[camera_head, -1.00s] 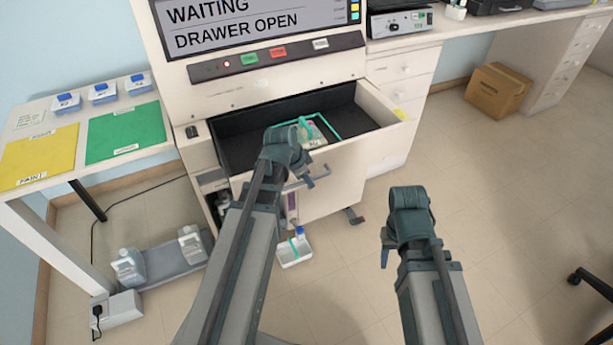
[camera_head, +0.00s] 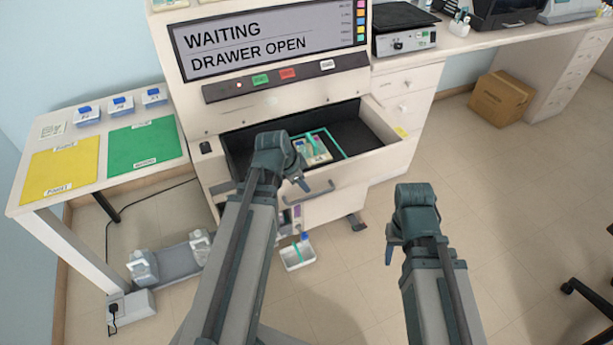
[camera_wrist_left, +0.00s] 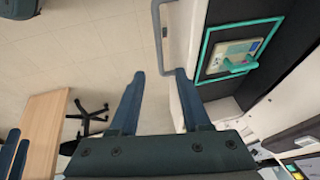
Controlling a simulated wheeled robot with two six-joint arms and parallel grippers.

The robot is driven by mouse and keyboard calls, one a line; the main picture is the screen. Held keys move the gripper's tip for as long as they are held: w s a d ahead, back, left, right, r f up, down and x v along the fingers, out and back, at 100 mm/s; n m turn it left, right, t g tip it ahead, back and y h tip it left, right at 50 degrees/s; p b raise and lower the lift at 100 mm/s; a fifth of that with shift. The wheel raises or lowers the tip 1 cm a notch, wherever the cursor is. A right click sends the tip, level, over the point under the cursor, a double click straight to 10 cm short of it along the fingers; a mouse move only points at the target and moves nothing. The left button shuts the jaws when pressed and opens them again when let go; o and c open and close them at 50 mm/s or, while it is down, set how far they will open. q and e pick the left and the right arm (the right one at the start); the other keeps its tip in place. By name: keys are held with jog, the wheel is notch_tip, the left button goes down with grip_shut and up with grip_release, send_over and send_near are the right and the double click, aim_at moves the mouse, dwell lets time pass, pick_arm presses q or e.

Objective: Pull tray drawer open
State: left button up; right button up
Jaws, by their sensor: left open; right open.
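The tray drawer (camera_head: 375,165) stands open below the machine's screen, which reads "WAITING DRAWER OPEN". Inside lies a teal-framed tray area (camera_head: 339,146) holding a pale tray with a teal handle (camera_head: 318,152); both also show in the left wrist view. The drawer's grey bar handle (camera_head: 325,190) is on its front, and shows in the left wrist view (camera_wrist_left: 157,30). My left gripper (camera_head: 291,184) is open and empty at the drawer front; in the left wrist view its fingertips (camera_wrist_left: 158,75) are spread near one end of the handle. My right gripper (camera_head: 402,240) is open and empty, over the floor.
A side table with a yellow mat (camera_head: 60,172) and a green mat (camera_head: 145,146) stands at left. Bottles (camera_head: 142,265) and a small white caddy (camera_head: 297,256) are low down near the machine. A cardboard box (camera_head: 502,97) stands at right. Floor right of the drawer is clear.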

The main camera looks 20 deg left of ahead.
pick_arm(q)
jog(key=p+v, duration=0.1)
jog(key=v, duration=0.2)
pick_arm(e)
notch_tip(320, 180, up, 3)
jog(key=shift+f, duration=0.2)
pick_arm(q)
jog(key=s+d+n+g+y+p, duration=0.1)
jog(key=s+d+n+g, duration=0.1)
jog(key=s+d, duration=0.4)
jog(key=s+d+n+g+y+p, duration=0.1)
jog(key=s+d, duration=0.4)
jog(key=d, duration=0.8)
jog(key=shift+s+d+n+g+y+p, duration=0.2)
jog(key=shift+s+n+g+y+p, duration=0.3)
jog(key=shift+n+g, duration=0.6)
pick_arm(e)
notch_tip(320, 180, up, 2)
jog(key=shift+r, duration=0.15)
